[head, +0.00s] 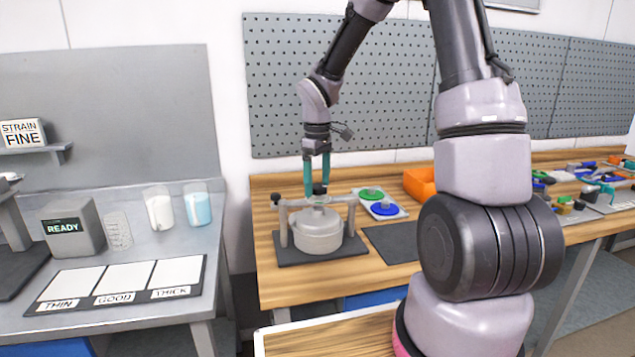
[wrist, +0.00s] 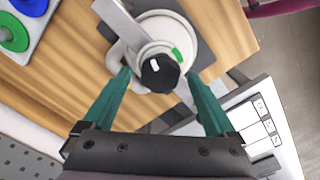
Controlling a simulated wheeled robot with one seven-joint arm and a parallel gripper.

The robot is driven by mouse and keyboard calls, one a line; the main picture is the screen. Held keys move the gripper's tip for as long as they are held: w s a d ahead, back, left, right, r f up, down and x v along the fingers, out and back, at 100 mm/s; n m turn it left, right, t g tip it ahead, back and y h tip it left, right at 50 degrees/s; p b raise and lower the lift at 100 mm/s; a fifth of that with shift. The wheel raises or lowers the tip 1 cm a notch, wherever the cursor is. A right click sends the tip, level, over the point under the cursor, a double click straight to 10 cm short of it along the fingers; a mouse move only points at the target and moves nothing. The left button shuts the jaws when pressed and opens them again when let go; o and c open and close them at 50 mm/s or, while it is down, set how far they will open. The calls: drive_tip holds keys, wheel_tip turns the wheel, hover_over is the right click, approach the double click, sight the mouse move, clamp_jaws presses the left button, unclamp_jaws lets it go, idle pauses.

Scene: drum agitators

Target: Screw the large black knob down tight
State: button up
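The large black knob (head: 319,189) sits on top of a pale round pot (head: 318,236) held in a grey clamp frame (head: 284,228). In the wrist view the knob (wrist: 160,74) shows a white mark on its face, and a green mark (wrist: 177,54) lies on the pale hub beside it. The two marks are not lined up. My gripper (head: 317,186) points down over the knob. In the wrist view its teal fingers (wrist: 158,78) are open, one on each side of the knob, with gaps between. The fingertips' height against the knob is hard to tell.
The crossbar (wrist: 121,22) runs beside the knob. A tray with green and blue discs (head: 381,206), a dark mat (head: 391,243) and an orange bin (head: 420,184) are to the right. A grey bench with a READY box (head: 72,228) and cups stands left.

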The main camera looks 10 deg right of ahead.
drive_tip(key=c, duration=1.2)
drive_tip(key=shift+c, duration=0.2)
drive_tip(key=shift+m, duration=0.3)
drive_tip(key=m, duration=0.2)
drive_tip(key=shift+m, duration=0.4)
drive_tip(key=m, duration=0.3)
drive_tip(key=shift+m, duration=0.4)
drive_tip(key=m, duration=0.3)
drive_tip(key=shift+w+r, duration=0.1)
drive_tip(key=shift+d+m, duration=0.1)
drive_tip(key=shift+m, duration=2)
